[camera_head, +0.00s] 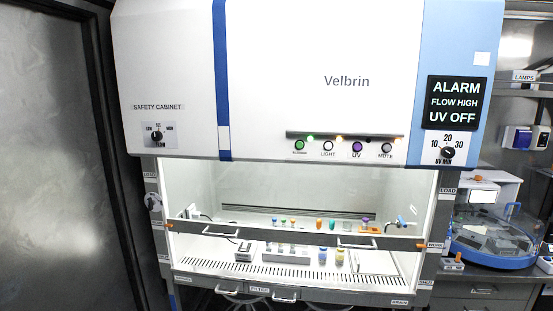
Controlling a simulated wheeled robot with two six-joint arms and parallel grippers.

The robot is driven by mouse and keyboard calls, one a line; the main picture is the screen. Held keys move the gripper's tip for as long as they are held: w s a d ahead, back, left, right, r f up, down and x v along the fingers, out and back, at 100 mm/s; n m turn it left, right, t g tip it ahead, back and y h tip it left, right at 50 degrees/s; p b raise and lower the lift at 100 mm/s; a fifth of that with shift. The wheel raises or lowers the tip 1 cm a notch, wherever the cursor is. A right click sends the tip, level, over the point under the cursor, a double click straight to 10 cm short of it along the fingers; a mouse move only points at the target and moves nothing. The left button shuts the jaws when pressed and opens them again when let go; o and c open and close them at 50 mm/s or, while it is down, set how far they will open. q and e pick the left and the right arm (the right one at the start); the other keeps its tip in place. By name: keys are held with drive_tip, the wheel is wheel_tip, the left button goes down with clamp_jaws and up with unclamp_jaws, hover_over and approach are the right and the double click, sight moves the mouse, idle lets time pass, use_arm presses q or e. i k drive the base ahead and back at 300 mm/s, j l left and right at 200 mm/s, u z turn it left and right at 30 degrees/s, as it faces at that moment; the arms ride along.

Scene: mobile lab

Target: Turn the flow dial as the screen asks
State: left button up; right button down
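The flow dial (157,136) is a black knob on a small pale plate with several marks, on the left of the cabinet front below the words SAFETY CABINET. A LOW mark is at its left; the pointer's exact direction is too small to tell. The black screen (456,102) at the upper right reads ALARM, FLOW HIGH, UV OFF. Neither of my grippers is in view.
A UV MIN dial (447,152) sits below the screen. Several buttons line the front, including a green one (299,145). The glass sash is partly raised, its handled bar (292,238) crossing the opening. A dark door (60,150) stands at left.

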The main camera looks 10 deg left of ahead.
sight(157, 136)
drive_tip(key=i+u, duration=0.25)
drive_tip(key=i, duration=0.65)
